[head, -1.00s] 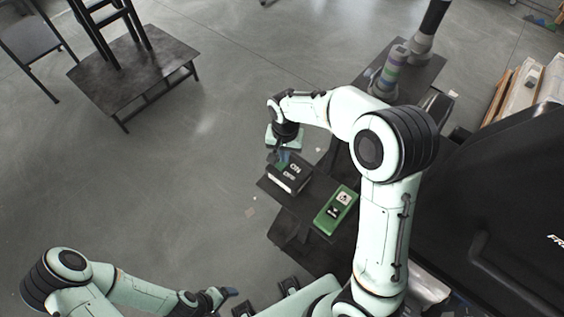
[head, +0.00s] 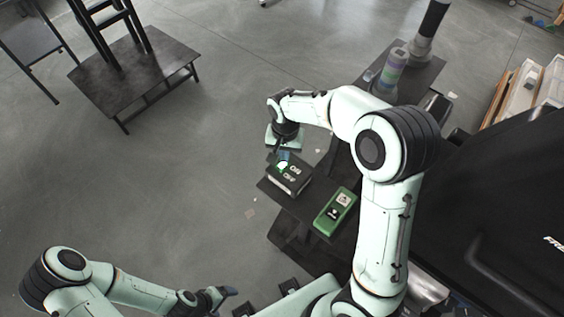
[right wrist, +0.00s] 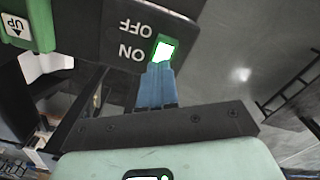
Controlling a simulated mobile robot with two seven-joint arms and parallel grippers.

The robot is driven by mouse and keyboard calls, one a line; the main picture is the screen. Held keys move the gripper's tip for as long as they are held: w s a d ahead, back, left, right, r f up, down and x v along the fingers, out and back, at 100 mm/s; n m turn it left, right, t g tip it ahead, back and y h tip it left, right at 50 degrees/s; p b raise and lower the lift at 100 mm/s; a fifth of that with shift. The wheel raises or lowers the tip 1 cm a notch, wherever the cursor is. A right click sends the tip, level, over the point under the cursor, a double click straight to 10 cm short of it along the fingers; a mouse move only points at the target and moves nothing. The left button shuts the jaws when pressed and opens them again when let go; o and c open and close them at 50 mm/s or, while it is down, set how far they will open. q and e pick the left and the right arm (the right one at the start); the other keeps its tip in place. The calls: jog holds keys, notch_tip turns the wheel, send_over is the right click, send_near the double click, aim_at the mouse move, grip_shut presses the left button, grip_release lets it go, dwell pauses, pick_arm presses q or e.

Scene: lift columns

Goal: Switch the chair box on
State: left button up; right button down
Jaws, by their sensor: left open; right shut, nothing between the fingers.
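The black chair box (head: 288,182), with white ON and OFF labels, sits on a dark surface below my right gripper (head: 283,157). In the right wrist view, the blue fingertips (right wrist: 158,72) are shut with nothing between them. They are right at a lit green switch (right wrist: 163,50) beside the ON label on the box (right wrist: 118,58). They hide its lower edge, and I cannot tell whether they still press on it. My left gripper (head: 222,296) is open and empty at the bottom of the head view, away from the box.
A green box (head: 335,211) stands beside the chair box; its UP label shows in the right wrist view (right wrist: 22,28). A low dark table (head: 135,68) with a chair on it is at the back left. Open floor (head: 200,180) lies left of the boxes.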

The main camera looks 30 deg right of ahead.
pick_arm(q)
jog(key=w+r+p, duration=0.2)
jog(key=w+r, duration=0.1)
jog(key=shift+r, duration=0.15)
pick_arm(e)
notch_tip(320, 180, up, 5)
jog(key=shift+r, duration=0.1)
pick_arm(q)
jog(key=shift+s, duration=0.15)
